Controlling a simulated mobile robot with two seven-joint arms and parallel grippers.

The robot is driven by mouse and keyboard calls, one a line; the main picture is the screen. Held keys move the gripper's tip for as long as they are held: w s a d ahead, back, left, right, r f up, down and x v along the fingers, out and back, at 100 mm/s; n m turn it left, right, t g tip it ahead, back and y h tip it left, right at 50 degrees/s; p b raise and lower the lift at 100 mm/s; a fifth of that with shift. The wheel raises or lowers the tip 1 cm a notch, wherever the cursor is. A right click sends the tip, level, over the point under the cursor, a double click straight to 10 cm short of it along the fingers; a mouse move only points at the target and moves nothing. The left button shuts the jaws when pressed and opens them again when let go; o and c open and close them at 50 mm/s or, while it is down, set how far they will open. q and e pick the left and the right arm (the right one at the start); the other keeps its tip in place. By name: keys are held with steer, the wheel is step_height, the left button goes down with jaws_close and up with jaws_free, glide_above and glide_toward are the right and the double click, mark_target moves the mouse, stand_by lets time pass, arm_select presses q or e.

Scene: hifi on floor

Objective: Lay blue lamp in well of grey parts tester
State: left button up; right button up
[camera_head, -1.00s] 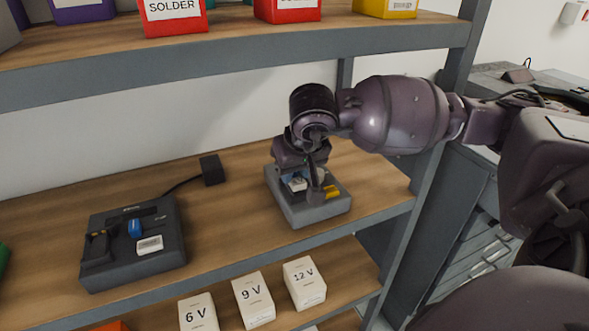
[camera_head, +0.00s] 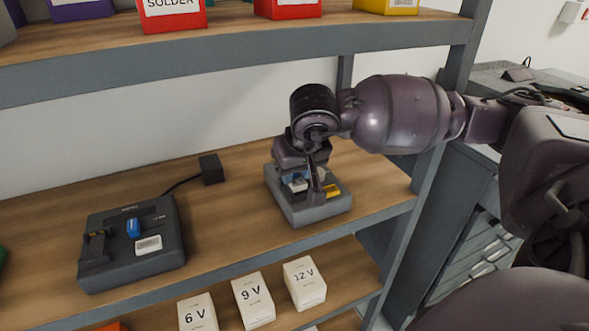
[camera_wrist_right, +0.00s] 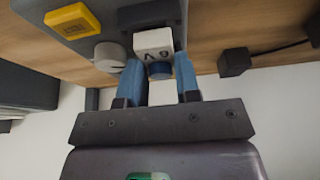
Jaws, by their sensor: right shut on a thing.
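The grey parts tester (camera_head: 310,210) stands on the middle shelf, with a yellow button (camera_wrist_right: 73,20) and a grey knob (camera_wrist_right: 110,54) on top. In the wrist view the block is against a dark raised part (camera_wrist_right: 155,14) of the tester. I cannot tell whether it is seated in the well, which is hidden. In the head view the white block (camera_head: 296,187) is partly covered. My left gripper is not in view.
A dark device (camera_head: 150,262) with a blue part and a cable to a black adapter (camera_head: 211,169) stands to the left. White voltage boxes (camera_head: 254,299) sit on the shelf below. The upper shelf (camera_head: 250,67) is close above my arm.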

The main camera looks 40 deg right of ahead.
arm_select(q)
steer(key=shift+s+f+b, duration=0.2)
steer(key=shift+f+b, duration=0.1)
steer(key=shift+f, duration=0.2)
arm_select(e)
steer(key=shift+f, duration=0.2)
stand_by(0.5)
stand_by(0.3)
steer(key=o, duration=1)
steer(key=shift+c, duration=0.2)
